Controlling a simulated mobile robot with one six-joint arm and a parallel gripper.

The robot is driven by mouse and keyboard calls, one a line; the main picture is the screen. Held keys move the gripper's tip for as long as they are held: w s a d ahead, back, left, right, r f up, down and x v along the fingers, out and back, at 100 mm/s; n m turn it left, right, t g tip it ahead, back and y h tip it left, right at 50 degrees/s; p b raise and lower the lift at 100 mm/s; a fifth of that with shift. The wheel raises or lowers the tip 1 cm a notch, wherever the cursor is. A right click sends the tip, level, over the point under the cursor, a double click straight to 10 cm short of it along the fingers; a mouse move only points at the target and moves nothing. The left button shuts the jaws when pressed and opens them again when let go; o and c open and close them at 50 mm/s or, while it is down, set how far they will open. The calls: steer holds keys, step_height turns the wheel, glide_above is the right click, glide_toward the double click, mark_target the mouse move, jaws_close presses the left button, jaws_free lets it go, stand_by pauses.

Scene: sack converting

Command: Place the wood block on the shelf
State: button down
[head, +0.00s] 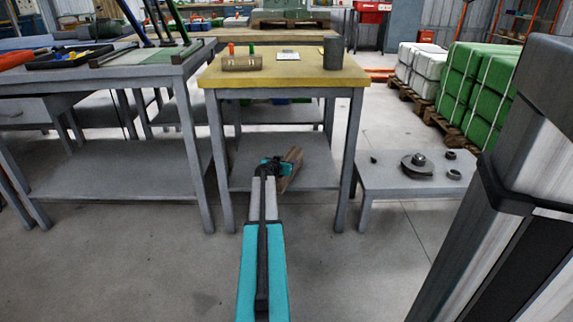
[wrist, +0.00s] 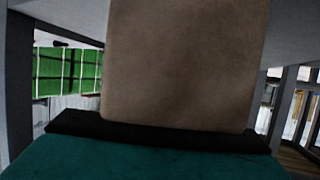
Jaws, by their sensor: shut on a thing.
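The wood block (head: 292,170) is brown and tilted in the head view, at the end of my outstretched arm. My gripper (head: 279,166) is shut on it, under the yellow tabletop and over the grey lower shelf (head: 318,177) of that table. I cannot tell whether the block touches the shelf. In the wrist view the block (wrist: 185,65) fills the middle as a large brown face, rising from behind the dark jaw edge (wrist: 160,130). The block's far side and the jaw tips are hidden.
The yellow-topped table (head: 285,70) has grey legs on both sides of my arm and carries a dark cylinder (head: 333,52) and small items. A low grey stand (head: 390,182) with round metal parts is at right. A grey workbench (head: 110,85) stands left.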

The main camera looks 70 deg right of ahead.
stand_by(0.3)
steer(key=c, duration=0.9)
jaws_free()
steer(key=shift+r, duration=0.15)
steer(key=shift+p+v, duration=1.15)
steer(key=shift+v, duration=4.85)
